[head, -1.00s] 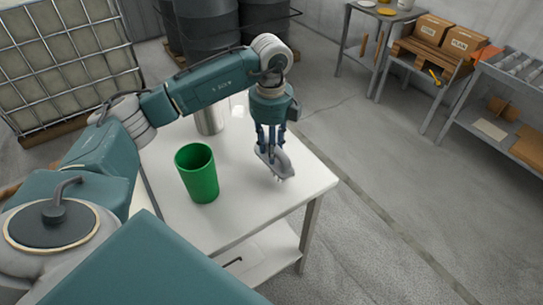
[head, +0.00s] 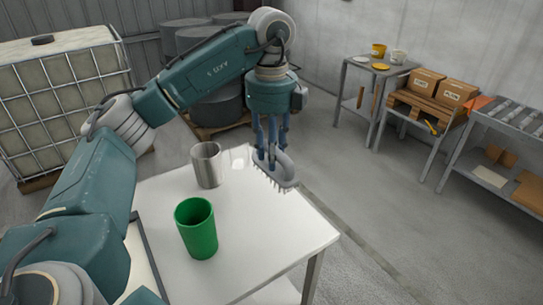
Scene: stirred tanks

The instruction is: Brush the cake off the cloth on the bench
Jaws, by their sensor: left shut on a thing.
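My left gripper (head: 270,148) is shut on a grey brush (head: 276,173) with short bristles facing down. It holds the brush above the far right edge of the white bench (head: 265,235). A small white patch (head: 238,161) shows near the bench's far edge, just left of the brush. I cannot tell whether it is the cloth, the cake or something else. No cloth or cake shows clearly. My right gripper is not in view.
A green cup (head: 196,230) stands on the bench at the front left, and a steel cup (head: 207,166) stands behind it. The right part of the bench top is clear. Dark drums (head: 222,105) stand beyond the bench. Side tables with boxes (head: 427,86) are at the right.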

